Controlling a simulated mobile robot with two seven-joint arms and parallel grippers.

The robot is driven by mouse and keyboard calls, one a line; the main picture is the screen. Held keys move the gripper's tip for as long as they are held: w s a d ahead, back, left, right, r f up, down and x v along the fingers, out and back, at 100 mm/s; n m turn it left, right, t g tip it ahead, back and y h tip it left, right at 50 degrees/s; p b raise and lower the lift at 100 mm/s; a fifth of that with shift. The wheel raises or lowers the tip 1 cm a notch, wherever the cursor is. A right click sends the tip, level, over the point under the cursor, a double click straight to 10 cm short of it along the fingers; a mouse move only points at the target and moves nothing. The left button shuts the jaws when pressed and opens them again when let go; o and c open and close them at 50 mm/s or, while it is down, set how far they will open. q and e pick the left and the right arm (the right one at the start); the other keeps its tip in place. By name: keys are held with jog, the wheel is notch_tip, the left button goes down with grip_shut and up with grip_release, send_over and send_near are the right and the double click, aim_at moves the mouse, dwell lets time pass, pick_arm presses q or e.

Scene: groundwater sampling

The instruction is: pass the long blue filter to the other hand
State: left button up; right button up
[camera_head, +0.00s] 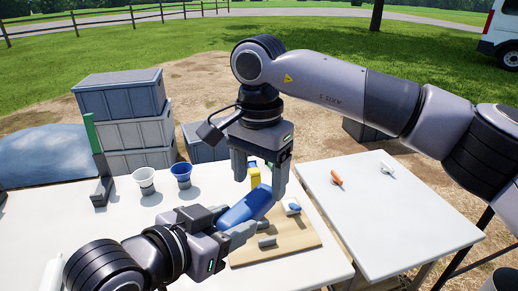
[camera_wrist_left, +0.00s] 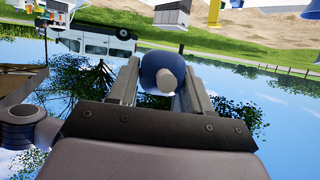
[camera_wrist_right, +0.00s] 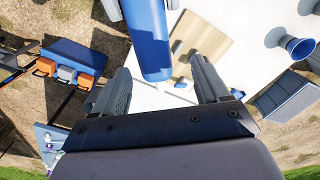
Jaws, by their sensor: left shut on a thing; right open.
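The long blue filter (camera_head: 252,203) is held in the air above the near table, tilted with its upper end toward the right. My left gripper (camera_head: 228,222) is shut on it near its lower end; the left wrist view shows the filter's round end (camera_wrist_left: 163,72) between the fingers. My right gripper (camera_head: 260,184) is open and points down above the filter's upper part. In the right wrist view the filter (camera_wrist_right: 149,40) reaches in from the top, its free end between the open fingers, with a gap on each side.
A wooden board (camera_head: 285,245) with small items lies below. A white cup (camera_head: 145,180) and a blue cup (camera_head: 182,173) stand to the left, before stacked grey crates (camera_head: 122,97). A second white table (camera_head: 390,220) on the right holds an orange-handled tool (camera_head: 337,179) and has free room.

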aim_at(258, 189)
jog(key=shift+f, duration=1.95)
jog(key=c, duration=1.1)
pick_arm(q)
jog(key=o, duration=1.2)
